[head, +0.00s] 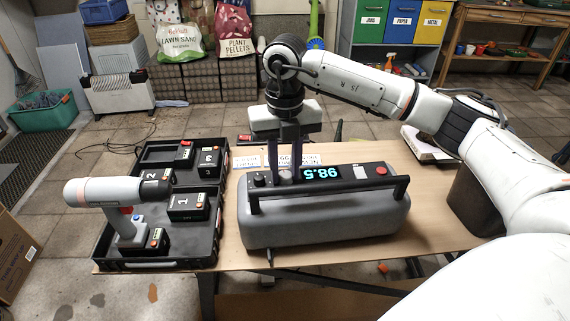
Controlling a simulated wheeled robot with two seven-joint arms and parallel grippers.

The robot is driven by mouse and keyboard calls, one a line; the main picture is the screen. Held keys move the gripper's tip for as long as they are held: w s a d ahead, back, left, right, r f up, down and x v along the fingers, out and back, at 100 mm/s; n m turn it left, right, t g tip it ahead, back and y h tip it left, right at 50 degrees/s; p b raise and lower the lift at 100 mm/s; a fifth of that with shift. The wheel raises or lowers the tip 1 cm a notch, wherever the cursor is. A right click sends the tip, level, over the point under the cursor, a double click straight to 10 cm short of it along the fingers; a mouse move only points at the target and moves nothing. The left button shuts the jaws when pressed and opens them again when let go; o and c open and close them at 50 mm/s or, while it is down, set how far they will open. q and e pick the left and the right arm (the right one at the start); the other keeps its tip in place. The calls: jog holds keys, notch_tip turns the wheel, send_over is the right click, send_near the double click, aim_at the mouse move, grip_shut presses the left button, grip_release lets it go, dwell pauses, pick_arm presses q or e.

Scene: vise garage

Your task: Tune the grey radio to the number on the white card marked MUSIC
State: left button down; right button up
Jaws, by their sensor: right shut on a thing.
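The grey radio (330,226) stands on the wooden workbench, with a black carry handle along its near side. Its lit blue display (322,173) reads 98.5. A red button (381,171) and a small dark knob (260,180) are also on its top panel. My right gripper (285,163) points down with its dark fingers shut on the tuning knob (285,177), left of the display. White cards with blue print, one at left (247,162) and more behind the fingers (309,160), lie behind the radio. Their print is partly hidden and too small to read surely. My left gripper is out of view.
A black tray (160,264) left of the radio holds a white and grey drill (105,193) and several numbered black battery packs (189,205). A white and dark item (427,143) lies at the bench's right rear. Bare bench (440,235) shows right of the radio.

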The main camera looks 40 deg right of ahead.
aim_at(285, 174)
jog(key=shift+m, duration=1)
jog(key=o, duration=1.1)
jog(key=shift+r, duration=0.1)
notch_tip(285, 174, up, 10)
jog(key=shift+r+p, duration=0.1)
jog(key=shift+p, duration=0.25)
